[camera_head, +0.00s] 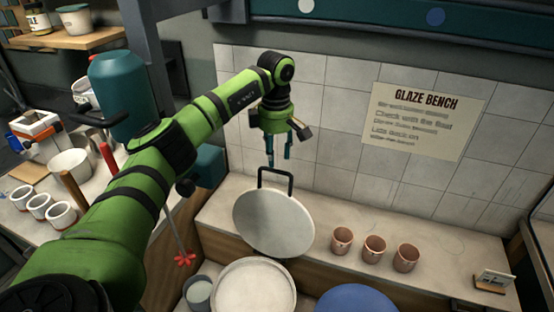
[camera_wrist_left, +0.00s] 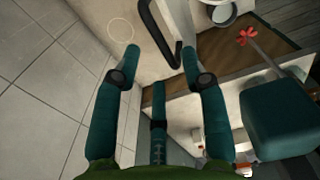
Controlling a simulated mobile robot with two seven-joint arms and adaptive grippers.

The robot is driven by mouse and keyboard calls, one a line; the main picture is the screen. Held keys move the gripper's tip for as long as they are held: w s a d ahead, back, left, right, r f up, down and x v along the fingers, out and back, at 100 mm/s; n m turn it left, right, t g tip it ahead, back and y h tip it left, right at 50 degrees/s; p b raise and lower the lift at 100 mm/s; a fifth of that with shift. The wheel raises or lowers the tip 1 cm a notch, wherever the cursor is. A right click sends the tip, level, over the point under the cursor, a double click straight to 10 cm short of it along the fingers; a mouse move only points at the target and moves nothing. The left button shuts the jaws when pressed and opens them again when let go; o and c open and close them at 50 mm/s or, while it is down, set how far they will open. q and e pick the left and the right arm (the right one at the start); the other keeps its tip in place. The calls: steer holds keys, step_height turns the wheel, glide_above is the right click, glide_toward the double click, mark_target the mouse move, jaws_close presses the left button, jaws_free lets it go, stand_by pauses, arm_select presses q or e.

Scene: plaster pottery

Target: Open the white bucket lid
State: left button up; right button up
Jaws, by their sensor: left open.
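The white bucket (camera_head: 253,288) stands at the lower middle in the head view, its round top showing pale. The round white lid (camera_head: 273,222) is tilted up behind it, apart from the bucket's front rim; whether its lower edge touches the bucket I cannot tell. The lid's black handle (camera_head: 275,172) stands at its upper edge. My left gripper (camera_head: 279,160) is open just above and around the handle's top, fingers pointing down. In the left wrist view, the black handle (camera_wrist_left: 157,32) lies by the tips of my open left gripper (camera_wrist_left: 161,56), not clamped. My right gripper is not in view.
Three pinkish cups (camera_head: 374,249) stand on the bench right of the lid. A blue round lid (camera_head: 356,300) is at the bottom. A small grey bucket (camera_head: 198,292) and a red-ended tool (camera_head: 184,260) are left of the white bucket. The tiled wall (camera_head: 335,125) is close behind.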

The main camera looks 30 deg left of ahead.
arm_select(q)
step_height(320, 180, down, 3)
steer(key=shift+f+p, duration=0.15)
steer(key=shift+p, duration=0.45)
steer(key=shift+f, duration=0.35)
jaws_close()
steer(key=shift+w, duration=0.1)
